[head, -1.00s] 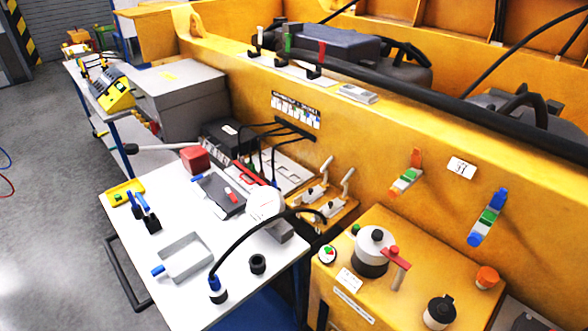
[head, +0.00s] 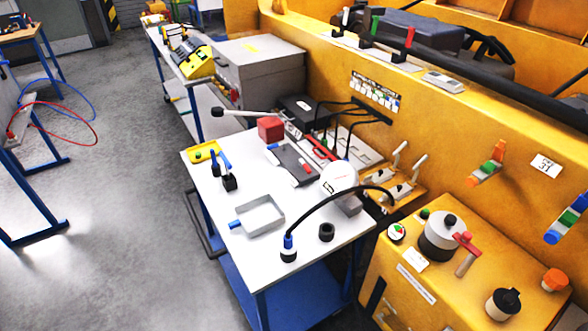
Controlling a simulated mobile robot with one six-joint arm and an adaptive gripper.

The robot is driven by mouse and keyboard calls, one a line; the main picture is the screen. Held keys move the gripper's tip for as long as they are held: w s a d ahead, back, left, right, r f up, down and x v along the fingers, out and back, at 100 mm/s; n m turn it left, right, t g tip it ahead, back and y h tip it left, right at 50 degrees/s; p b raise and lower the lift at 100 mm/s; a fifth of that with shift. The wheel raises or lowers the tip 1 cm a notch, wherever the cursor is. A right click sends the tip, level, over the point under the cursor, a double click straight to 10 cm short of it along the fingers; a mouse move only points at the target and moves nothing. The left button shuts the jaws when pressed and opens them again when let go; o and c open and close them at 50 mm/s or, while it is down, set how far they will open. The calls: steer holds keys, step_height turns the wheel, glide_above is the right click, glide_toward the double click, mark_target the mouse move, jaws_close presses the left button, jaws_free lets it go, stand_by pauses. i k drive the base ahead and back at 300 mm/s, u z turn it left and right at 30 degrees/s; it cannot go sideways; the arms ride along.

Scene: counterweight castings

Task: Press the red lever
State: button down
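A red lever (head: 409,37) stands upright, slightly tilted, from a pale panel on top of the yellow casting wall, at the upper right in the head view. A second red-topped handle (head: 466,243) sits on the yellow box (head: 430,309) at the lower right, beside a grey and white round part. My gripper is not in view, so its distance from the red lever cannot be told.
A white-topped table (head: 205,178) holds a grey tray (head: 260,215), a red block (head: 270,129), and a black cable. A large grey box (head: 260,72) stands behind it. The yellow casting wall (head: 440,130) runs along the right. Grey floor (head: 120,210) is free at left.

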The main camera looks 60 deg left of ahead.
mark_target(303, 163)
steer(key=z, duration=0.45)
steer(key=k, duration=0.2)
steer(key=u, duration=2.35)
steer(key=k, duration=0.4)
steer(key=u, duration=0.15)
steer(key=i, duration=0.25)
